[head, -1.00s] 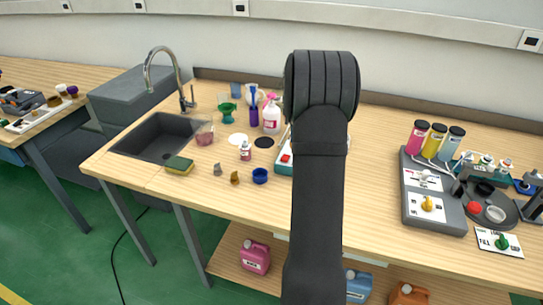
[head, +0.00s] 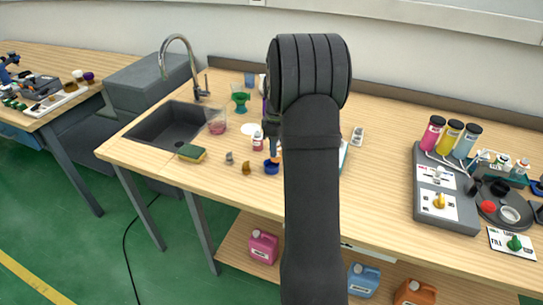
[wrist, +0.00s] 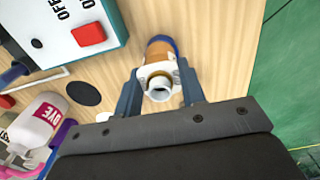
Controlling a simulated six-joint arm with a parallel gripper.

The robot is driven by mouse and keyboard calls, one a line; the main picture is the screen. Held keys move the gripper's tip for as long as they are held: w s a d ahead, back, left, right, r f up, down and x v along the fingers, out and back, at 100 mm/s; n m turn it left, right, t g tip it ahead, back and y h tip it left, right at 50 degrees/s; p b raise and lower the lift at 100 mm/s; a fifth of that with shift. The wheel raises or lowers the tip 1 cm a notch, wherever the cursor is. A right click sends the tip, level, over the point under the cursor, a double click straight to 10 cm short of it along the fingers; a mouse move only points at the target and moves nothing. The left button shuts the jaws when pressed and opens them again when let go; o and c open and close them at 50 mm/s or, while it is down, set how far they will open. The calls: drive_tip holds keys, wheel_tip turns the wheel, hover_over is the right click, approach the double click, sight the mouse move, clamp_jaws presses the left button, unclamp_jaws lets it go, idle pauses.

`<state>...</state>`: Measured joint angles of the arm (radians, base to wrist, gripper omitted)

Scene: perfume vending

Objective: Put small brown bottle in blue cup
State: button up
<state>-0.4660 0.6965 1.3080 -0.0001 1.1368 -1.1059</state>
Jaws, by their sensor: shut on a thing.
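My gripper (wrist: 161,92) is shut on the small brown bottle (wrist: 158,51), with a finger on each side of its white neck. The bottle's open mouth faces the wrist camera. The blue cup (head: 272,168) stands on the table left of my arm in the head view. In the wrist view, a blue edge of the cup (wrist: 162,39) shows just past the bottle's brown body. The bottle is above or partly inside the cup; I cannot tell which. In the head view my forearm hides part of the gripper.
A brown piece (head: 246,168) and a grey piece (head: 229,158) stand left of the cup. A small white bottle (head: 257,142) stands behind it. A machine with a red switch (wrist: 88,34) is close to my gripper. The sink (head: 176,131) is at left.

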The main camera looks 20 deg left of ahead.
drive_tip(key=shift+w+a+f, duration=0.1)
drive_tip(key=shift+a+f, duration=0.4)
drive_tip(key=shift+a, duration=0.35)
drive_tip(key=shift+f, duration=2)
drive_tip(key=shift+f, duration=0.1)
drive_tip(key=o, duration=1)
wheel_tip(320, 180, up, 12)
drive_tip(key=shift+r, duration=0.15)
drive_tip(key=shift+f, duration=4.35)
